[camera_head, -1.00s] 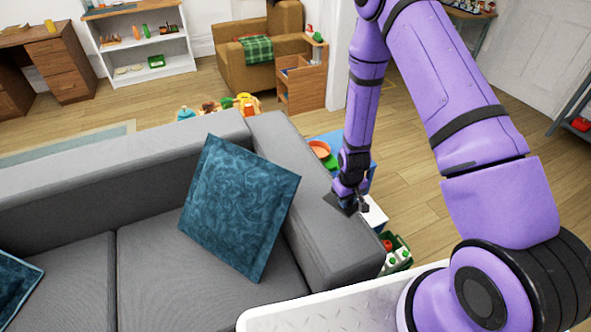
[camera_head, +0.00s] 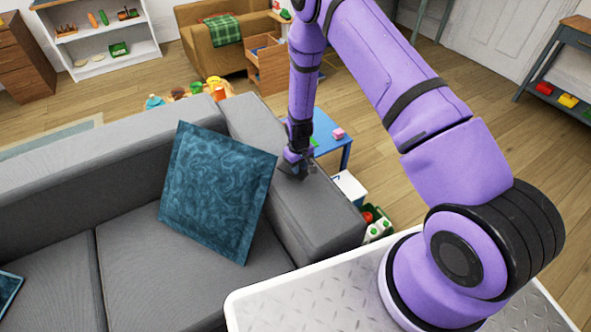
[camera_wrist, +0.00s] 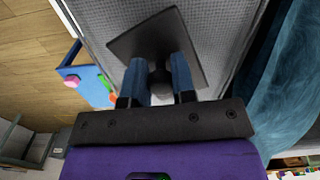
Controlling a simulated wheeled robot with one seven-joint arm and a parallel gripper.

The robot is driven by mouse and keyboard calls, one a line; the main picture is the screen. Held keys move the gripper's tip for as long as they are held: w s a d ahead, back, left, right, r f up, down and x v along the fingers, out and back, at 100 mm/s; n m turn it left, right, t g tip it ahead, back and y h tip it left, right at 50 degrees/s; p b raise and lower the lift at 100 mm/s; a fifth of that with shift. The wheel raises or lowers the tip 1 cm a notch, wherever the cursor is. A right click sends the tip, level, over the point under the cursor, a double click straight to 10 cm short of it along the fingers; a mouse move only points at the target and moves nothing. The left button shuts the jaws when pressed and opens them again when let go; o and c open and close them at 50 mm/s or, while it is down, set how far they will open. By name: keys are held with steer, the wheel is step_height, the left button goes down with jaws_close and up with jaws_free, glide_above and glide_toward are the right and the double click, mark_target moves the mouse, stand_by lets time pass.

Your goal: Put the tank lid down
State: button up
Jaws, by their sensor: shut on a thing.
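The lid shows there only as a small dark shape (camera_head: 291,174) under the gripper. In the wrist view the grey armrest fabric lies behind the lid. I cannot tell whether the lid touches it.
A teal cushion (camera_head: 215,192) leans on the sofa left of the armrest. A small blue table (camera_head: 326,128) with a pink block (camera_head: 338,134) stands beyond it. A white box (camera_head: 349,187) and a green crate (camera_head: 378,230) are on the floor to the right. Wood floor is open farther right.

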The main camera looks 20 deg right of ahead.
steer(key=shift+w+a+f, duration=0.1)
steer(key=shift+w+a, duration=0.2)
steer(key=shift+w, duration=0.5)
steer(key=shift+f, duration=1.7)
steer(key=shift+f, duration=0.1)
steer(key=o, duration=0.9)
